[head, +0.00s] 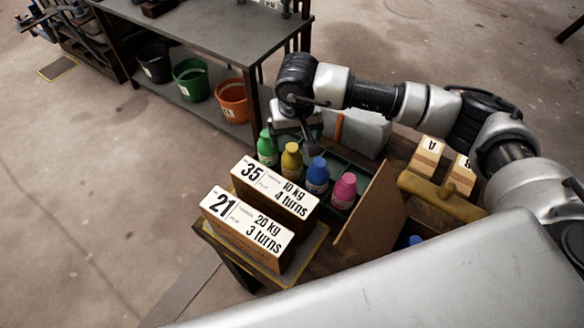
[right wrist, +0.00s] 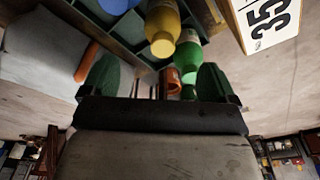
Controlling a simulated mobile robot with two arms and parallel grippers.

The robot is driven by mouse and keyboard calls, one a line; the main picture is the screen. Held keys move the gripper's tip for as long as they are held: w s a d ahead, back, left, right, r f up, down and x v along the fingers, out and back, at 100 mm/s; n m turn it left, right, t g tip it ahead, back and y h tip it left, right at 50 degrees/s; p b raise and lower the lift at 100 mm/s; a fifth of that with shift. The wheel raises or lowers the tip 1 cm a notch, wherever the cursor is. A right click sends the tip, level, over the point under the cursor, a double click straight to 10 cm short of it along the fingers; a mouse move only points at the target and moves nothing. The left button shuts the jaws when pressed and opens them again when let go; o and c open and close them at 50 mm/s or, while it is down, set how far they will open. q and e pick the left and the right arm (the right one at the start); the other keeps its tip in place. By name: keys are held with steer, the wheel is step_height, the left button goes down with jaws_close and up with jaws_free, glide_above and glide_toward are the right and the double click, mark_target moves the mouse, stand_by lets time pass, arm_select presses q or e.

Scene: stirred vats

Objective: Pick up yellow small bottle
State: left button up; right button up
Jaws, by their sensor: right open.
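The yellow small bottle (head: 291,162) stands in a row in a dark tray, between a green bottle (head: 267,150) and a blue bottle (head: 317,177). A pink bottle (head: 344,190) stands at the right end. My right gripper (head: 309,138) hangs just behind and above the row, near the yellow and blue bottles. In the right wrist view its green fingertips (right wrist: 156,80) are spread with nothing held. The yellow bottle (right wrist: 162,28) shows beyond them, apart, with the green bottle (right wrist: 187,55) beside it. My left gripper is out of view.
Two labelled boxes, 35 (head: 275,195) and 21 (head: 246,228), stand in front of the bottles. A brown panel (head: 372,212) stands right of the pink bottle. Blocks A (head: 428,152) and B (head: 463,170) lie farther right. A grey shelf (head: 205,40) with buckets stands behind.

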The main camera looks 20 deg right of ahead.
mark_target(292, 155)
steer(key=f, duration=0.4)
steer(key=shift+w+f+p, duration=0.1)
steer(key=shift+w+p, duration=0.1)
steer(key=shift+p, duration=0.1)
steer(key=f, duration=0.1)
steer(key=f+p, duration=0.1)
steer(key=f, duration=0.2)
steer(key=shift+w+a+f, duration=0.15)
steer(key=shift+w, duration=0.15)
steer(key=shift+w+f, duration=0.1)
steer(key=shift+f, duration=0.35)
steer(key=shift+c, duration=0.2)
steer(key=shift+r, duration=0.1)
steer(key=c, duration=1.1)
